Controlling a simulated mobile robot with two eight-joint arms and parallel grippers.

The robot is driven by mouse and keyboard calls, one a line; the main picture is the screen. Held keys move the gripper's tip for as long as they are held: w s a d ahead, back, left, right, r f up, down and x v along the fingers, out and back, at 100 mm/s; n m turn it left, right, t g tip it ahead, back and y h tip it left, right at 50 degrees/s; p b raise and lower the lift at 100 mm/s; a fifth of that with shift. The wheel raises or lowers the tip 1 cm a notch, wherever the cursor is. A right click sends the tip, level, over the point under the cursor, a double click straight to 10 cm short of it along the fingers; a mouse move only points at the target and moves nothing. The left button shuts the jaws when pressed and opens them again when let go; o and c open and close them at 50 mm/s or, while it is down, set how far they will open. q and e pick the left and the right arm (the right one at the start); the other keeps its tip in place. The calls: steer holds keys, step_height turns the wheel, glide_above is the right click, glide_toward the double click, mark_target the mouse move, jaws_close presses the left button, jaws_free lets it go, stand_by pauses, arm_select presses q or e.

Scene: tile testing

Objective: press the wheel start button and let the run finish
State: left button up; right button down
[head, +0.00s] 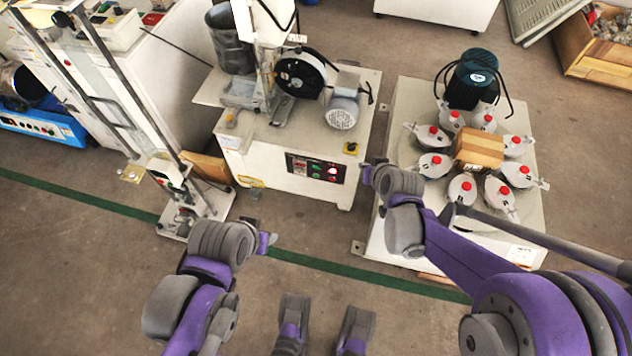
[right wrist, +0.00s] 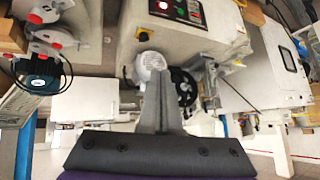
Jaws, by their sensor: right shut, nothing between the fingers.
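The wheel machine is a pale cabinet (head: 270,160) with a dark wheel (head: 300,75) and a grey motor (head: 341,112) on top. Its black front panel (head: 303,170) has a lit red display and small red and green buttons; I cannot read which is the wheel start button. The panel shows at the top of the right wrist view (right wrist: 178,10). My right gripper (head: 368,174) is right of the panel, apart from it. Its shut, empty fingers show in the right wrist view (right wrist: 158,90). My left gripper (head: 267,241) is below the cabinet in the picture; its jaws are unclear.
A yellow-and-black switch (head: 350,148) sits on the cabinet's right corner. Right stands a pale table (head: 400,120) with several red-capped round pots, a cardboard box (head: 480,149) and a dark green motor (head: 472,78). A metal stand (head: 185,225) is at left. Floor is free in front.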

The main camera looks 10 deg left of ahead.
arm_select(q)
step_height(320, 180, down, 14)
steer(key=w+b, duration=0.1)
steer(key=b, duration=1)
steer(key=shift+w+f+b, duration=0.15)
steer(key=shift+w+b, duration=0.15)
steer(key=shift+b, duration=0.05)
arm_select(e)
steer(key=w+a+f+y, duration=0.1)
steer(key=a+f, duration=0.4)
steer(key=f, duration=0.8)
steer(key=w+a+f+n+t+y, duration=0.1)
steer(key=a+f, duration=0.5)
steer(key=f, duration=0.7)
steer(key=w+a+f+t+y, duration=0.1)
steer(key=a+f, duration=0.5)
steer(key=f, duration=0.7)
steer(key=shift+w+a+f+n, duration=0.2)
steer(key=shift+w+n, duration=0.1)
steer(key=shift+w, duration=0.4)
steer(key=shift+w+r, duration=0.1)
